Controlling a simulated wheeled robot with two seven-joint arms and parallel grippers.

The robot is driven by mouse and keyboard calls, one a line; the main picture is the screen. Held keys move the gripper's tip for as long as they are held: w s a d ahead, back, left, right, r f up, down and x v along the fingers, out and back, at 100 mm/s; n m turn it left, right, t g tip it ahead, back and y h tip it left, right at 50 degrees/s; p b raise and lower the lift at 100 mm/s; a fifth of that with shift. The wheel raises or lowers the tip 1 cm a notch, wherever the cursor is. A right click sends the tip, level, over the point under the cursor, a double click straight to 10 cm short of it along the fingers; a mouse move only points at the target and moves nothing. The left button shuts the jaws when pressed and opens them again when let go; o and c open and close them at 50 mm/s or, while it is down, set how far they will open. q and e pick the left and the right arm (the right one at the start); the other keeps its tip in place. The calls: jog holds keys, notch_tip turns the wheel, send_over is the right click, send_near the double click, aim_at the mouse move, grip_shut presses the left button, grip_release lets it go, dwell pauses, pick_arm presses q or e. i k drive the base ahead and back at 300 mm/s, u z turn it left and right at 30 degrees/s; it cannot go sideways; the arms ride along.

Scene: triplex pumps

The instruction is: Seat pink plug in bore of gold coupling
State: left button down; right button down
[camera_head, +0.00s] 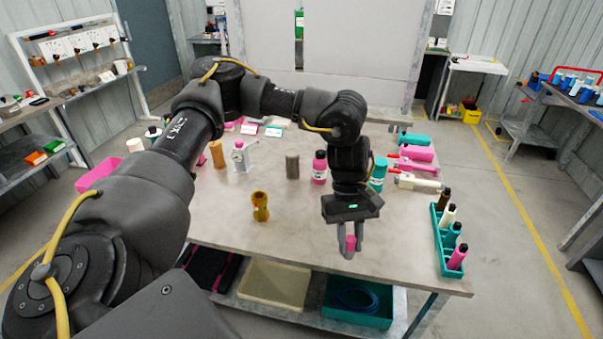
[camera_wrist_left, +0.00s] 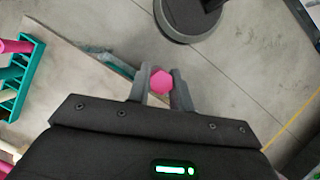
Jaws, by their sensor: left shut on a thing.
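My left gripper (camera_head: 349,246) is shut on a pink plug (camera_head: 350,243) near the front edge of the table. The plug also shows between the fingers in the left wrist view (camera_wrist_left: 161,82), where its end looks six-sided. The gold coupling (camera_head: 260,206) stands upright on the table to the left of the gripper, apart from it. The bore of the coupling cannot be made out clearly. My right gripper is not in view.
A teal rack (camera_head: 446,240) with several bottle-like pieces stands at the right table edge. A grey cylinder (camera_head: 292,166), a pink bottle (camera_head: 319,167) and a teal bottle (camera_head: 378,174) stand further back. The tabletop (camera_head: 300,225) between coupling and gripper is clear.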

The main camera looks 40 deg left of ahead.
aim_at(261, 214)
jog(key=i, duration=0.7)
jog(key=u, duration=0.95)
jog(key=i, duration=0.55)
jog(key=u, duration=0.65)
